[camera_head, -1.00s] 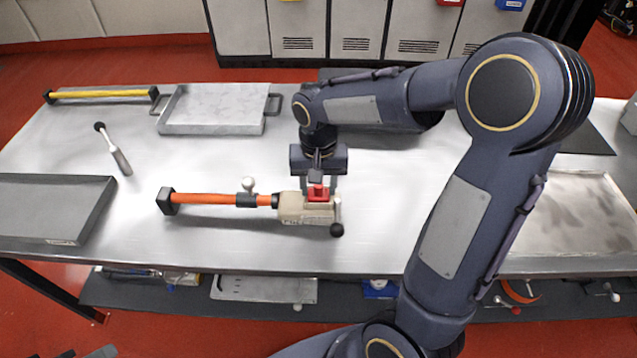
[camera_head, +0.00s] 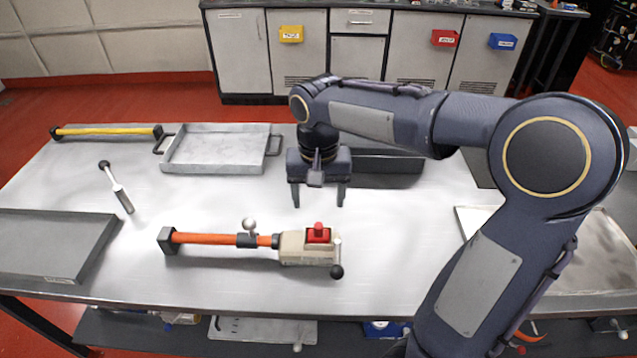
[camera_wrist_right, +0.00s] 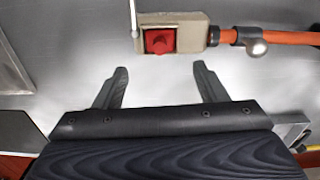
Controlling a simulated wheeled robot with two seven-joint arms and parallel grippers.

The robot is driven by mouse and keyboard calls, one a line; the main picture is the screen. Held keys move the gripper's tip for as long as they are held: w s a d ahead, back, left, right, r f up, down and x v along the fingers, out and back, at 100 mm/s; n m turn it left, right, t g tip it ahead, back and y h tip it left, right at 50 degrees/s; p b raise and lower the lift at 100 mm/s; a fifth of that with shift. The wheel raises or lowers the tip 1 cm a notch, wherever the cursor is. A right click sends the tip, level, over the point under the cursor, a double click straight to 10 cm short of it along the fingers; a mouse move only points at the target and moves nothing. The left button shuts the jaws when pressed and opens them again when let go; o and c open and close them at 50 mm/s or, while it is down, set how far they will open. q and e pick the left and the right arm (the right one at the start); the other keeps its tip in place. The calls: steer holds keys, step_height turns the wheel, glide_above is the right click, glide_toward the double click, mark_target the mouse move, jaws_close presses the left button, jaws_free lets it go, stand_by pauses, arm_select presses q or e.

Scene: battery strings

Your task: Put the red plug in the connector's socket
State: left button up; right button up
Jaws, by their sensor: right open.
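The red plug (camera_head: 318,233) sits in the top of the beige connector (camera_head: 297,247), at the right end of an orange cable (camera_head: 205,238) lying on the table. In the right wrist view the red plug (camera_wrist_right: 159,41) fills the dark-edged opening of the connector (camera_wrist_right: 183,38). A lever with a black knob (camera_head: 337,271) stands at the connector's right end. My right gripper (camera_head: 319,205) is open and empty, above and behind the connector, apart from the plug. Its two fingers (camera_wrist_right: 160,85) also show spread in the right wrist view. My left gripper is not in view.
A grey metal tray (camera_head: 217,170) and a yellow cable (camera_head: 105,132) lie at the table's back left. A white-handled tool (camera_head: 121,196) lies left of centre. A dark tray (camera_head: 55,278) is at the left edge. The table around the connector is clear.

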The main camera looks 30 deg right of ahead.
steer(key=s+a+n+t+y, duration=0.2)
steer(key=s, duration=0.6)
steer(key=s+a+f+n+t+y, duration=0.1)
steer(key=s+a+n+t, duration=0.1)
steer(key=s, duration=0.7)
steer(key=shift+f+t+y, duration=0.25)
steer(key=shift+t+y, duration=0.15)
steer(key=shift+t, duration=0.4)
